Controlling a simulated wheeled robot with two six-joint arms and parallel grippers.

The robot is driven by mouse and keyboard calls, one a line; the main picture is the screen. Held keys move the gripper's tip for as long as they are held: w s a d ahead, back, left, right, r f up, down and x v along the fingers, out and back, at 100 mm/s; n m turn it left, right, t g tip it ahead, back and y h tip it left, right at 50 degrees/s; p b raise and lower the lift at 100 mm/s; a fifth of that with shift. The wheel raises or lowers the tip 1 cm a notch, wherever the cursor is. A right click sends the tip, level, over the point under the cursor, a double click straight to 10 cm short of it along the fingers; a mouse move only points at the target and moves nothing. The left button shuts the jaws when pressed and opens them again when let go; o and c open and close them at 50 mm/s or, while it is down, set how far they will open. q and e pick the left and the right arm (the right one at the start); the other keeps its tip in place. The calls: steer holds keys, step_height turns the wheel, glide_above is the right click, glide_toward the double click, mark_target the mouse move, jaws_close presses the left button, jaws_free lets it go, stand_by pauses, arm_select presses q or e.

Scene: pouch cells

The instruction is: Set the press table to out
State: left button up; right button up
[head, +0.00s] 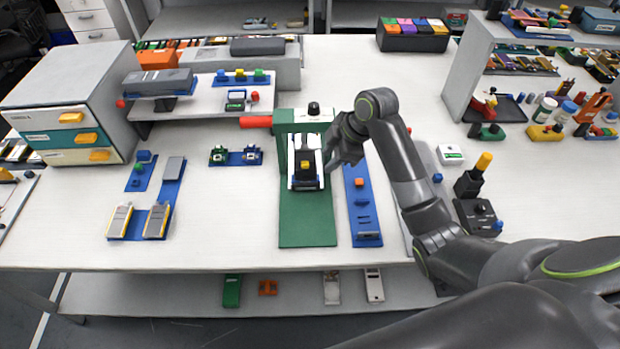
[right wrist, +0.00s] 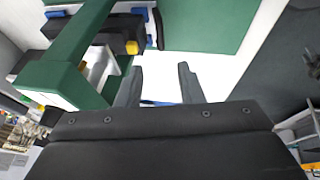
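The press has a long green base (head: 307,229), a pale-topped green frame at its back with a black knob (head: 313,108), and a red handle (head: 256,122) to the left. The press table (head: 305,183), black and white with a yellow knob (head: 305,165), sits on the back half of the base, right in front of the frame. The green base ahead of it is bare. My right gripper (head: 338,157) is just right of the table. In the right wrist view its fingers (right wrist: 158,84) are apart with nothing between them; the yellow knob (right wrist: 133,47) is to their left. My left gripper is not visible.
A blue tray (head: 366,225) with an orange block lies right of the press, close to my right gripper. A small blue plate (head: 236,158) with two fittings lies to the left. A grey shelf (head: 205,103) stands behind left.

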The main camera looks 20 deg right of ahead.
mark_target(307, 184)
steer(key=p+x, duration=0.1)
steer(key=x, duration=1.2)
jaws_close()
